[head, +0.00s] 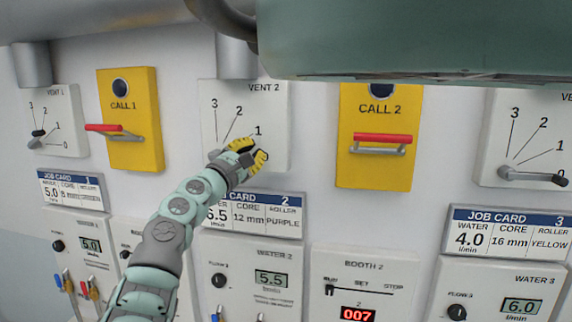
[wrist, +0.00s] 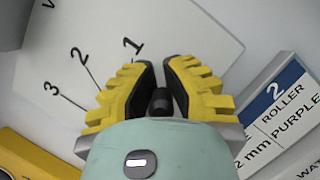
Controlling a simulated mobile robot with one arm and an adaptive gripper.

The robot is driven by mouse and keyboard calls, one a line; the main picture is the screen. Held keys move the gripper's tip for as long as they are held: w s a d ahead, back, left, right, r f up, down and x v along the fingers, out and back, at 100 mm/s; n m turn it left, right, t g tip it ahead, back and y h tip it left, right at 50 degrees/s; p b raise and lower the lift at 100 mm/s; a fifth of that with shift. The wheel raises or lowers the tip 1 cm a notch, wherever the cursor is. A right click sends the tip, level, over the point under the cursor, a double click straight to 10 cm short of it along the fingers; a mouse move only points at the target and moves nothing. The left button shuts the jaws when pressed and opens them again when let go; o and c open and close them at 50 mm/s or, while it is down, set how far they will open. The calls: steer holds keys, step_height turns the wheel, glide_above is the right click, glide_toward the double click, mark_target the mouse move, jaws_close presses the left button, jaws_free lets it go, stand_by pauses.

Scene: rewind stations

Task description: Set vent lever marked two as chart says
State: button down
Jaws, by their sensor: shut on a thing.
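The vent 2 panel (head: 270,100) is a white plate on the wall with marks 3, 2 and 1 fanned out; a 0 mark is not visible. My gripper (head: 250,158) is at the lower part of this panel and covers the lever in the head view. In the wrist view the panel (wrist: 190,35) lies behind my yellow fingers (wrist: 160,95), which are closed around the dark lever knob (wrist: 160,100). The knob is on the 1 side of the scale, away from 2 and 3. Its exact setting is hidden. I see no chart of vent settings.
Job card 2 (head: 268,212) is just below the gripper; it reads 12 mm and purple. The yellow call 2 box (head: 378,172) with a protruding red handle (head: 382,138) is to the right. The call 1 box (head: 135,152) is to the left. A large green body (head: 420,40) hides the upper right.

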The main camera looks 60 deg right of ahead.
steer(key=shift+w+a+f+m+b, duration=0.1)
steer(key=shift+w+f+m+b, duration=0.3)
steer(key=shift+b, duration=0.3)
steer(key=shift+w+a+f+m+b, duration=0.1)
steer(key=shift+w+f+m+b, duration=0.05)
steer(key=shift+f+m+b, duration=0.4)
steer(key=shift+y, duration=0.3)
steer(key=c, duration=1.2)
jaws_free()
steer(key=shift+c, duration=0.2)
steer(key=shift+o, duration=1.4)
steer(key=shift+s+r, duration=0.1)
steer(key=shift+o, duration=0.2)
steer(key=shift+s+r, duration=0.1)
steer(key=shift+s, duration=0.05)
steer(key=w+v, duration=0.1)
steer(key=v, duration=1.1)
steer(key=shift+s, duration=0.4)
